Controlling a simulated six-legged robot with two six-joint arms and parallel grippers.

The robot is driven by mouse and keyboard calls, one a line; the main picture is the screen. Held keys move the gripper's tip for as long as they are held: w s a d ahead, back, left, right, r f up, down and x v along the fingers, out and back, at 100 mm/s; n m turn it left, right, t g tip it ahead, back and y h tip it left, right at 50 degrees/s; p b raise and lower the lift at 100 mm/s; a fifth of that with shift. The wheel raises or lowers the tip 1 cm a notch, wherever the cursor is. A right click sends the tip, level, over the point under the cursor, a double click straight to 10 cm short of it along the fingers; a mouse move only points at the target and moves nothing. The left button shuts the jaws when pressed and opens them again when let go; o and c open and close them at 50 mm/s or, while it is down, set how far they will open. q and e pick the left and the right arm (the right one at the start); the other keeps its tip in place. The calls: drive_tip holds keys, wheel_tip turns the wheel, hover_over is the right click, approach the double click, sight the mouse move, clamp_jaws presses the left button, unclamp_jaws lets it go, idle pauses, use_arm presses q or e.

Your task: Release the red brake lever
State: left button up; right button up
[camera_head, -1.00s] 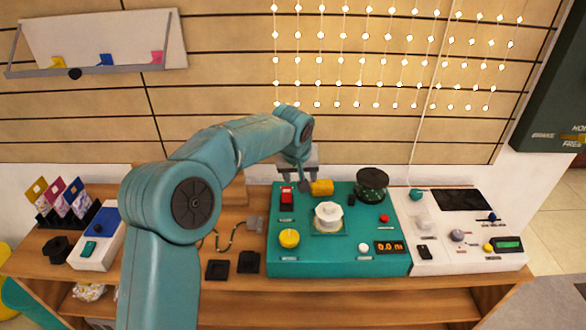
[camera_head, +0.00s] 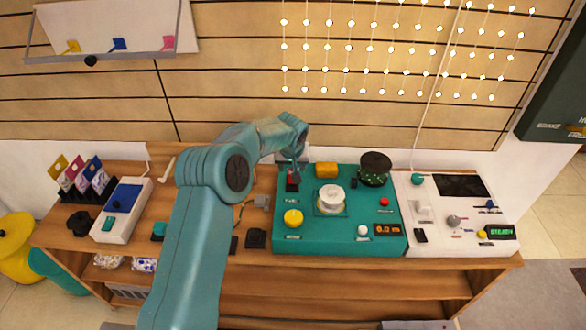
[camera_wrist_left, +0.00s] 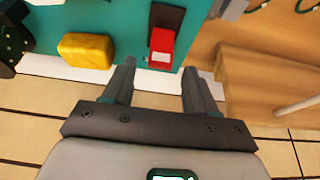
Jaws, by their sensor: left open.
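A dark green wall panel (camera_head: 556,85) stands at the right edge of the head view, cut off by the frame. It has small lettering that seems to read BRAKE and a yellowish part (camera_head: 577,132); no red lever shows on it. A red rocker-like switch (camera_wrist_left: 161,46) on a dark plate sits on the teal console (camera_head: 288,236). Contact cannot be told. My right gripper is not in view.
The console carries a yellow block (camera_head: 326,170), white knob (camera_head: 331,197), yellow knob (camera_head: 293,218) and dark round jar (camera_head: 375,168). A white console (camera_head: 455,245) stands to its right. Card rack (camera_head: 88,185) and white device (camera_head: 122,210) are at left.

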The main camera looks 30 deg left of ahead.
sight(292, 169)
use_arm(q)
drive_tip(key=shift+x, duration=1.8)
drive_tip(key=shift+c, duration=0.3)
drive_tip(key=c, duration=1)
